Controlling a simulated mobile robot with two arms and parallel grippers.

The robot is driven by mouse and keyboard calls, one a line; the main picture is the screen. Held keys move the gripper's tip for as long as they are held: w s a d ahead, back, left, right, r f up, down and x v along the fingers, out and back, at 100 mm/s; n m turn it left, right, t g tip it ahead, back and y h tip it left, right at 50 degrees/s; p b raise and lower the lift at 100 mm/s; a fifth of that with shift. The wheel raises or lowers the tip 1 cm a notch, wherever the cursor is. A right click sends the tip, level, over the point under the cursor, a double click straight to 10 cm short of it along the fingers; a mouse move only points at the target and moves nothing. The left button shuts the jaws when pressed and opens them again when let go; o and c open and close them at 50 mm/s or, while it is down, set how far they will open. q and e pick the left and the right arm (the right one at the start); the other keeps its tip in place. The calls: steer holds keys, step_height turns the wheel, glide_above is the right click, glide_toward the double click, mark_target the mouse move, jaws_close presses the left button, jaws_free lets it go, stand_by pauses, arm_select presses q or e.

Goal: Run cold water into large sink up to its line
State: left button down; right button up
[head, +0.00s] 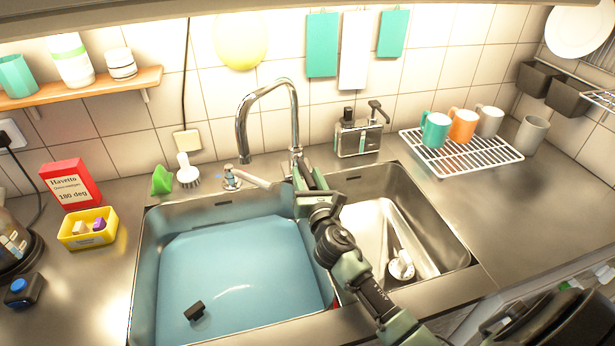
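The large sink (148,240) is the left basin, with bluish water (235,265) covering its floor. I cannot make out a fill line on its wall. A small black object (195,311) shows in the water at the front left. The chrome tap (293,120) stands behind the basins, its spout curving left to the large sink's back edge; no stream shows from it. A mixer lever (250,178) with a blue mark at its base points right. My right gripper (308,172) is at the tap's foot, just right of the lever's end, its fingers apart and apparently empty. My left gripper is out of view.
The small right sink (440,235) holds a white round piece (401,265). A soap dispenser (358,138), a rack (465,160) with mugs, a brush (187,172), a yellow tub (88,230) and a red box (70,184) stand around. The counter at right is clear.

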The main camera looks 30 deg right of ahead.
steer(key=b+v, duration=0.1)
steer(key=v, duration=0.7)
steer(key=shift+f, duration=0.1)
stand_by(0.5)
